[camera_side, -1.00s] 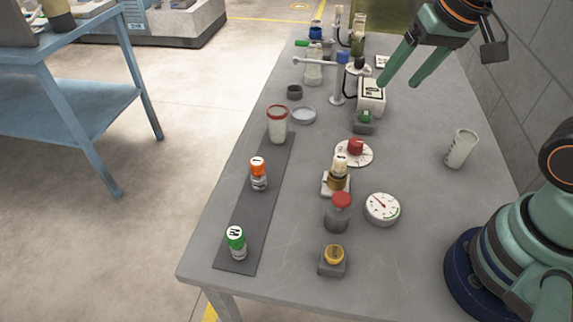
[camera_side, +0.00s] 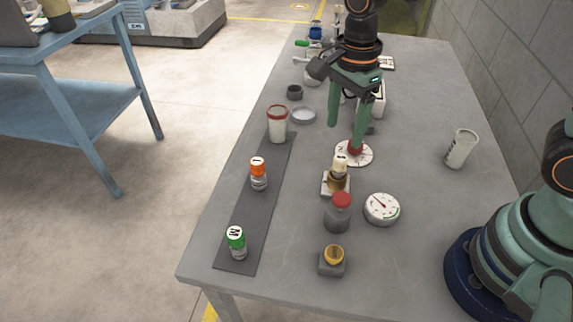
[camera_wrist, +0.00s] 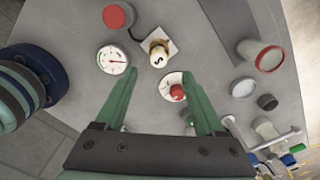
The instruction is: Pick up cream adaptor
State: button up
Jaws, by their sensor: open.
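The cream adaptor (camera_side: 339,166) stands upright with a cream, marked top over a brass-coloured lower part, on a small white square base (camera_side: 327,189). In the wrist view the cream adaptor (camera_wrist: 158,50) lies just beyond my fingertips, roughly midway between them. My gripper (camera_side: 345,136) is open and empty. It points down behind the adaptor in the side view, above the white dial with a red knob (camera_side: 364,158). In the wrist view my gripper (camera_wrist: 160,74) shows both fingers spread, with the red knob (camera_wrist: 177,91) between them.
A red-capped grey jar (camera_side: 338,218) and a round gauge (camera_side: 382,209) stand close in front of the adaptor. A dark strip (camera_side: 252,216) at left holds orange-capped (camera_side: 258,180) and green-capped (camera_side: 237,248) bottles. The table's right side is mostly clear, with a cup (camera_side: 461,148).

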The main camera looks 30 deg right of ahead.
aim_at(341, 158)
notch_tip(341, 158, down, 10)
jog(key=shift+s+d+r, duration=0.1)
jog(key=shift+d+r, duration=0.05)
jog(key=shift+r, duration=0.05)
dwell(0.3)
jog(key=shift+c, duration=0.3)
grip_shut()
